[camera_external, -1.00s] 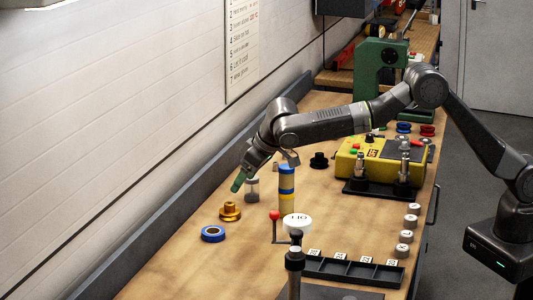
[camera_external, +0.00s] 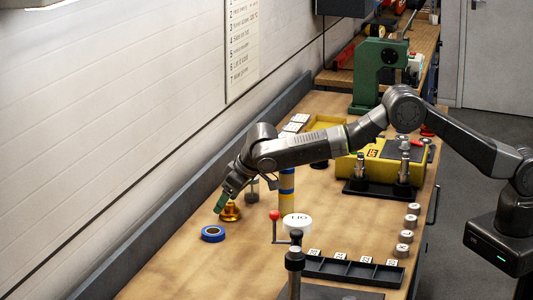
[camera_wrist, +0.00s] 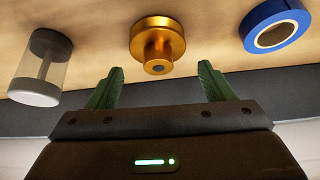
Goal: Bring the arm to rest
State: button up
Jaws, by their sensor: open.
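My gripper (camera_external: 222,203) has green fingers and is at the left side of the workbench (camera_external: 190,262), close to a gold flanged part (camera_external: 231,213). In the wrist view my gripper (camera_wrist: 160,88) is open, with nothing between its two fingers. The gold part (camera_wrist: 157,42) shows there just beyond the fingertips, apart from them. My arm reaches across the bench from the right, bent at the elbow.
A blue tape roll (camera_external: 213,234) lies near the gold part. A clear container (camera_wrist: 42,65) stands on its other side. A blue-and-yellow column (camera_external: 287,185), a red-knobbed crank (camera_external: 274,216), a black tray (camera_external: 350,271) and a yellow box (camera_external: 370,165) stand to the right.

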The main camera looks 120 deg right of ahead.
notch_tip(320, 180, up, 9)
jog(key=b, duration=0.1)
jog(key=s+d+m+g+h, duration=0.15)
jog(key=s+d+m, duration=0.25)
jog(key=s+d, duration=1.3)
jog(key=shift+n+y, duration=0.25)
jog(key=shift+n, duration=0.05)
jog(key=f, duration=0.3)
jog(key=w+f+p, duration=0.1)
jog(key=f, duration=0.3)
jog(key=d+f+p, duration=0.1)
jog(key=f, duration=0.2)
jog(key=shift+w+f, duration=0.15)
jog(key=shift+f, duration=0.25)
jog(key=shift+a+r, duration=0.25)
jog(key=shift+r, duration=0.3)
